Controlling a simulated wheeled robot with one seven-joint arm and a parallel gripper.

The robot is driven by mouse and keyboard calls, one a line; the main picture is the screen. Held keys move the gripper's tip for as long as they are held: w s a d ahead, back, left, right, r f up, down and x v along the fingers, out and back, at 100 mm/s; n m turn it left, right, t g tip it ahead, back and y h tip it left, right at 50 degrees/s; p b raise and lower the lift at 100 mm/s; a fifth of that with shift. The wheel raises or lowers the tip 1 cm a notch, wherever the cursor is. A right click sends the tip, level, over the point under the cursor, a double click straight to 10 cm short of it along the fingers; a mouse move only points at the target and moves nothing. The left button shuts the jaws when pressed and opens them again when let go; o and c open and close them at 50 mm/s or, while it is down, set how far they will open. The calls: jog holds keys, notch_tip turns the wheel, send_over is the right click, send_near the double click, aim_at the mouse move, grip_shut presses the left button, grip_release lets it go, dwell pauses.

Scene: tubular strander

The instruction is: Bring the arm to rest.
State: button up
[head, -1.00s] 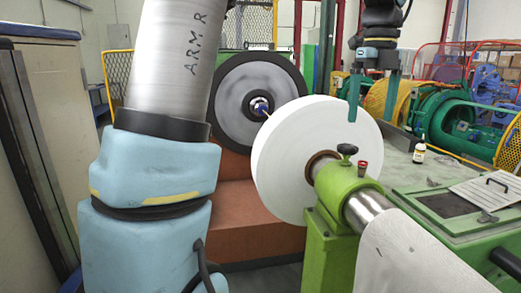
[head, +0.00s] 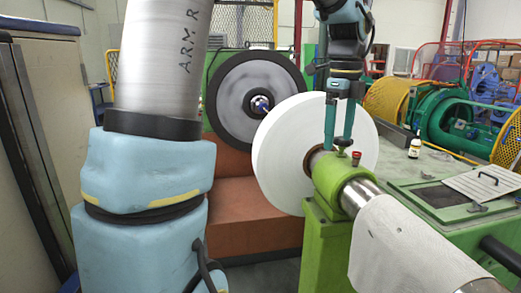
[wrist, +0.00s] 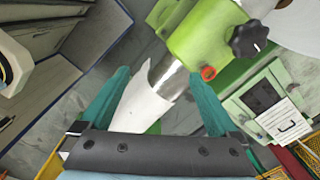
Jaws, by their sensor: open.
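My gripper (head: 337,146) is open and empty in the head view, pointing down in front of the large white spool (head: 282,155). Its teal fingers overlap the black knob on the green bearing stand (head: 327,235) in the picture; whether they touch cannot be told. In the wrist view my gripper (wrist: 158,78) has its fingers wide apart, with the metal shaft (wrist: 168,78) and a white sheet (wrist: 141,104) seen between them. The green bearing block (wrist: 210,33), its black knob (wrist: 249,39) and a red cap (wrist: 208,73) lie beyond the fingertips.
A dark-rimmed grey wheel (head: 254,98) stands behind the spool. A small bottle (head: 415,147) and a clipboard (head: 488,181) rest on the green machine bed at right. Yellow mesh guards (head: 393,100) and green machinery stand behind. A cabinet (head: 35,130) borders the left.

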jog(key=s+a+f+n+b, duration=0.1)
jog(key=s+a+f+n, duration=0.2)
jog(key=a+f+n, duration=0.6)
jog(key=s+a+f+n+t+b, duration=0.1)
jog(key=s+a+f+n, duration=0.2)
jog(key=a+f+n, duration=0.7)
jog(key=a+n, duration=0.5)
jog(key=n, duration=0.1)
jog(key=shift+s+a+f+n, duration=0.25)
jog(key=shift+n, duration=0.15)
